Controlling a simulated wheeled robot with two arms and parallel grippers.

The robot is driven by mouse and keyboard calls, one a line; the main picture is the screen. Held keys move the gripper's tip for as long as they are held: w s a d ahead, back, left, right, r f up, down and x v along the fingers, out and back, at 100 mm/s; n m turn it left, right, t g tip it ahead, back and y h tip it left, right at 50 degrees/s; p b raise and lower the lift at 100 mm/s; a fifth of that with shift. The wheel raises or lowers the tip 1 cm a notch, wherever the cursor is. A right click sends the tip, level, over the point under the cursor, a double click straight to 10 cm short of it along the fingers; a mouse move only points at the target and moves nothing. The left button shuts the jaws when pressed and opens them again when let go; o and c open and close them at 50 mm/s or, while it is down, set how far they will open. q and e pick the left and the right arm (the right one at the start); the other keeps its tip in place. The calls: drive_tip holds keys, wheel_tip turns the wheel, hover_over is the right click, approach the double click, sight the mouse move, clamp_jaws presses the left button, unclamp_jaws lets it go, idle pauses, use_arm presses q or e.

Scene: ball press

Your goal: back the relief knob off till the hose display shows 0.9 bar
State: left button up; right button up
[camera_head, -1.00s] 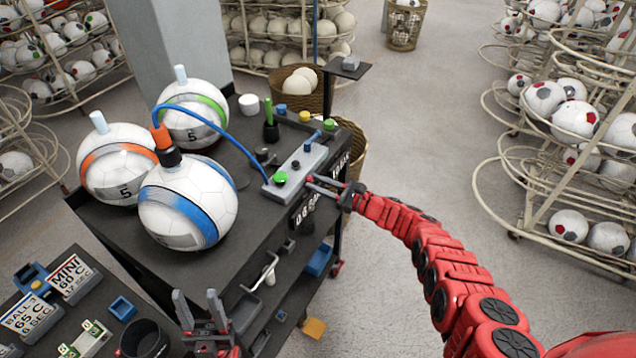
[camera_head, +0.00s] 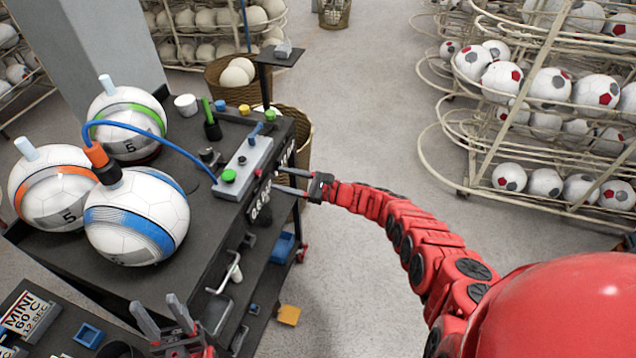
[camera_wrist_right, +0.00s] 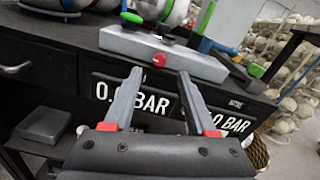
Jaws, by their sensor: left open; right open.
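The grey valve block (camera_head: 240,165) lies on the dark bench; it also shows in the wrist view (camera_wrist_right: 200,62). A small red knob (camera_wrist_right: 157,59) sits on its front face; I take this as the relief knob. My right gripper (camera_head: 277,180) is open and empty in front of it, the knob just beyond and between its fingertips (camera_wrist_right: 158,74). A display (camera_wrist_right: 110,92) below the block reads 0.something BAR, its digit partly hidden by a finger. A second display (camera_wrist_right: 228,123) is also partly covered. My left gripper (camera_head: 160,318) is open and empty at the lower left.
A blue hose (camera_head: 160,137) runs from the block to the blue-banded ball (camera_head: 135,222). The green-banded ball (camera_head: 125,125) and orange-banded ball (camera_head: 50,190) stand beside it. A green knob (camera_head: 229,175) is atop the block.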

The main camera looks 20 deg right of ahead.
drive_tip(key=v, duration=1.2)
